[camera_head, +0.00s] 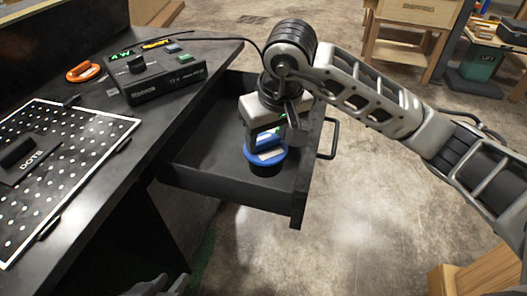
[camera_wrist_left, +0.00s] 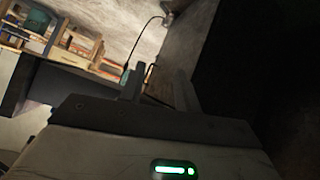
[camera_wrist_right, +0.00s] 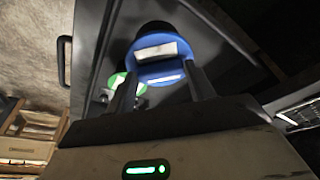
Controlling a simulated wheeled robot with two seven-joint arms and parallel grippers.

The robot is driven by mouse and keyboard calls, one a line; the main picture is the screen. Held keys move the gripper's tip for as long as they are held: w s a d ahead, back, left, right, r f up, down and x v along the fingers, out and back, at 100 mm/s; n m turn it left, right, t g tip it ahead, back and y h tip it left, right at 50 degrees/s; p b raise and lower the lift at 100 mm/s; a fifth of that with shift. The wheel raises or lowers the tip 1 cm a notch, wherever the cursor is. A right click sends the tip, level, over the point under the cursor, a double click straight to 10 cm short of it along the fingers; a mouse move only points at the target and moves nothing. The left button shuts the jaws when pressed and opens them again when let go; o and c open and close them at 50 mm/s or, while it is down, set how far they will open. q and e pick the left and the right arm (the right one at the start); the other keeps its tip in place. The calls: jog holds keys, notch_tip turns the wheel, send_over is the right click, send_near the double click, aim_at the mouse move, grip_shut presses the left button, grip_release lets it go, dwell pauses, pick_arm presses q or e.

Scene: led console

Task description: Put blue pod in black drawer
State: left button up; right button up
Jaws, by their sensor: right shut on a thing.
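The black drawer (camera_head: 215,165) is pulled out from the dark bench and shows its inside. My right gripper (camera_head: 266,146) is over the drawer, pointing down, shut on the blue pod (camera_head: 267,160). The pod has a blue rim, a white label and a black body. In the right wrist view the pod (camera_wrist_right: 160,55) sits between the fingertips. I cannot tell whether its base touches the drawer floor. My left gripper (camera_wrist_left: 160,90) is empty, its fingers apart; only part of it shows at the head view's bottom edge.
A green and white round thing (camera_wrist_right: 117,84) shows beside the pod in the right wrist view. A black console box (camera_head: 155,78), an orange round piece (camera_head: 83,71) and a white-dotted panel (camera_head: 60,165) are on the bench. The drawer handle (camera_head: 333,139) sticks out right, over clear floor.

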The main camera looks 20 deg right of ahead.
aim_at(269, 151)
notch_tip(269, 151, down, 5)
jog(key=shift+r+b, duration=0.1)
jog(key=shift+b, duration=0.3)
pick_arm(q)
jog(key=shift+w+d+r+t, duration=0.15)
jog(key=shift+w+r+t, duration=0.05)
jog(key=shift+r+t, duration=0.15)
jog(key=shift+f, duration=0.1)
pick_arm(e)
jog(key=shift+f, duration=0.25)
jog(key=shift+f, duration=0.15)
jog(key=o, duration=1.5)
jog(key=shift+c, duration=0.2)
pick_arm(q)
jog(key=shift+d+r, duration=0.1)
jog(key=shift+r, duration=0.1)
